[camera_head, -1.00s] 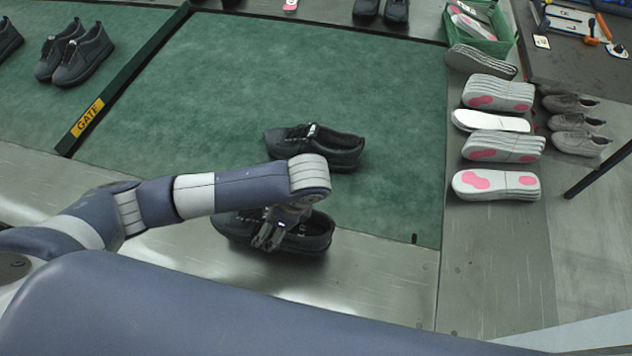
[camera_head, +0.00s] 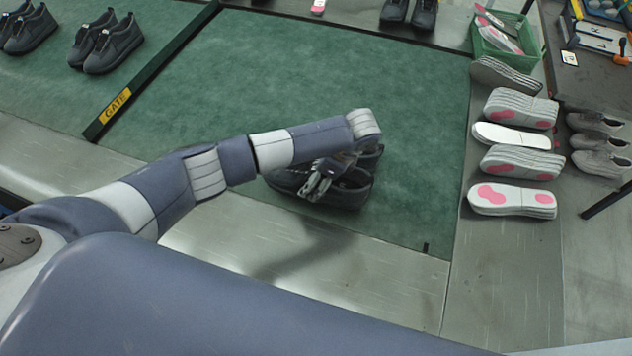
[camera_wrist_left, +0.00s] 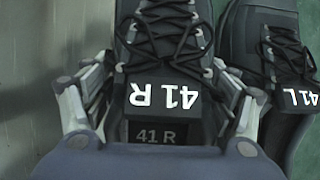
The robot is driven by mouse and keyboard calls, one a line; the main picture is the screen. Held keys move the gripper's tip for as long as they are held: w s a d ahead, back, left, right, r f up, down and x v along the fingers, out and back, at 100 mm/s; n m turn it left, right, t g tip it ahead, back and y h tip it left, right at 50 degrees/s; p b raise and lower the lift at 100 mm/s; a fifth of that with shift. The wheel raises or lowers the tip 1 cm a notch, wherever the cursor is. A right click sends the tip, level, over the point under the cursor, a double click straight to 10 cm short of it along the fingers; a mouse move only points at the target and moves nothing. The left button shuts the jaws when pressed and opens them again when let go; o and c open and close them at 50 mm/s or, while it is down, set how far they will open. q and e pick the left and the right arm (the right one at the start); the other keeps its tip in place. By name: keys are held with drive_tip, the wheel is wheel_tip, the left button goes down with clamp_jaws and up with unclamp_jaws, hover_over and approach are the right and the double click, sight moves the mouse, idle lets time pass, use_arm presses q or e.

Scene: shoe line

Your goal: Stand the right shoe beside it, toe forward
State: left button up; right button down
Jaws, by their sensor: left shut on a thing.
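The right shoe (camera_head: 350,194), black with a "41 R" tongue tab, is gripped in my left gripper (camera_head: 320,186). In the left wrist view, the gripper's fingers (camera_wrist_left: 160,108) close on both sides of the right shoe's laced upper (camera_wrist_left: 160,45). The left shoe (camera_wrist_left: 286,60), tab "41 L", lies close alongside to the right there, its toe pointing roughly the same way. In the head view, the left shoe (camera_head: 371,160) is mostly hidden behind my arm and the held shoe. I cannot tell whether the held shoe touches the mat. My right gripper is not seen.
The green mat (camera_head: 330,75) is clear beyond the shoes. A dark gate bar (camera_head: 150,75) crosses it at left, with more black shoes (camera_head: 107,42) past it. Insole stacks (camera_head: 512,200) and a green crate (camera_head: 505,40) stand at right.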

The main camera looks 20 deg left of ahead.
use_arm(q)
wheel_tip(320, 180, down, 3)
drive_tip(key=shift+s+r+p, duration=0.1)
drive_tip(key=shift+r+p, duration=0.1)
drive_tip(key=shift+p, duration=0.25)
drive_tip(key=shift+f, duration=0.35)
drive_tip(key=shift+f, duration=0.1)
drive_tip(key=o, duration=1.2)
drive_tip(key=shift+c, duration=0.2)
drive_tip(key=shift+o, duration=1.1)
